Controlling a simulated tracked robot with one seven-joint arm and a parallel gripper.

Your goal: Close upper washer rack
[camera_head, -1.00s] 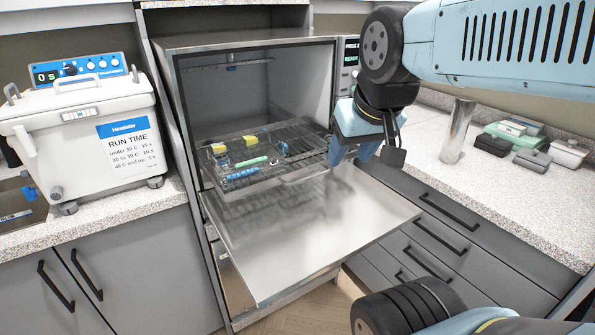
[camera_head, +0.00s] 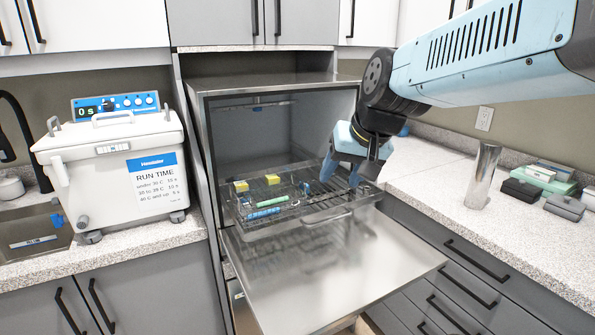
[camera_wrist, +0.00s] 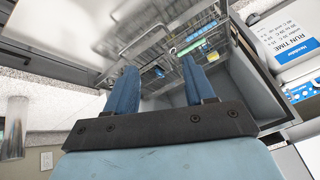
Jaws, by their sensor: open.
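The washer rack (camera_head: 352,208) is a wire rack pulled out of the washer chamber, above the open, lowered washer door (camera_head: 340,275). It has a handle bar (camera_head: 328,216) on its front edge and carries yellow, green and blue items. My gripper (camera_head: 342,182) is over the right part of the rack, pointing down, behind the front edge. In the wrist view my gripper (camera_wrist: 162,84) has its two blue fingers apart with nothing between them. The rack (camera_wrist: 150,42) shows beyond the fingertips. Whether a finger touches the rack, I cannot tell.
The washer housing (camera_head: 270,83) stands between two counters. A white bath unit (camera_head: 110,165) with a run-time label stands on the left counter. A metal cylinder (camera_head: 482,178) and several small boxes (camera_head: 540,185) are on the right counter. The chamber behind the rack looks clear.

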